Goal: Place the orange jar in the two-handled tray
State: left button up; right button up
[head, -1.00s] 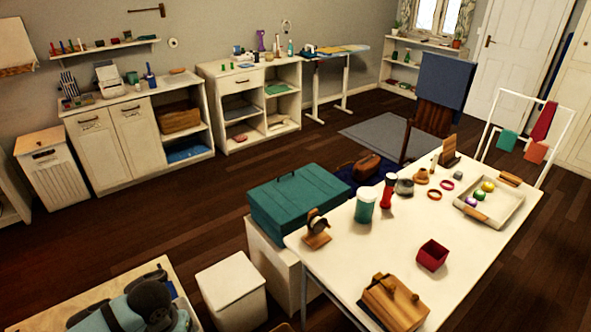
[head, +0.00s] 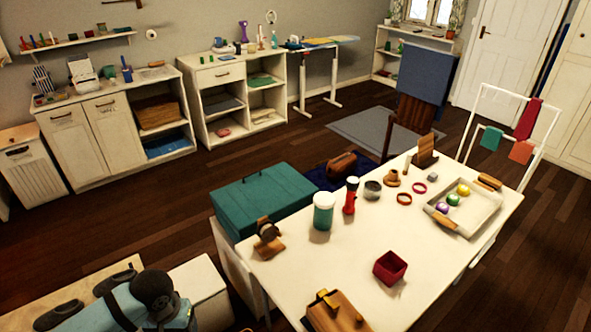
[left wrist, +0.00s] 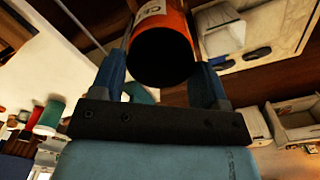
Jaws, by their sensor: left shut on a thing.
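The orange jar (left wrist: 163,42) is between the fingers of my left gripper (left wrist: 160,78) in the left wrist view. The gripper is shut on it. The jar has a pale label, and its dark end faces the camera. The two-handled tray (head: 479,214) is pale with wooden handles and lies on the right part of the white table in the head view. It holds a purple, a green and a yellow ball. The jar and left fingers do not show in the head view; part of my left arm shows at lower left. My right gripper is not in view.
On the white table (head: 330,262) stand a teal-and-white cup (head: 323,212), a red-and-black item (head: 351,196), a red square box (head: 390,267) and a wooden box (head: 337,311). A teal case (head: 262,200) sits beside the table. The table's middle has free room.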

aim_at(467, 215)
jog(key=i+l, duration=0.15)
jog(key=l, duration=0.45)
jog(key=i+l, duration=0.2)
jog(key=l, duration=0.4)
jog(key=i+l, duration=0.15)
jog(key=l, duration=0.45)
jog(key=i+l, duration=0.2)
jog(key=l, duration=0.4)
jog(key=i+l, duration=0.15)
jog(key=l, duration=0.45)
jog(key=i+l, duration=0.15)
jog(key=l, duration=0.4)
jog(key=i+l, duration=0.2)
jog(key=l, duration=0.4)
jog(key=i+l, duration=0.15)
jog(key=l, duration=0.45)
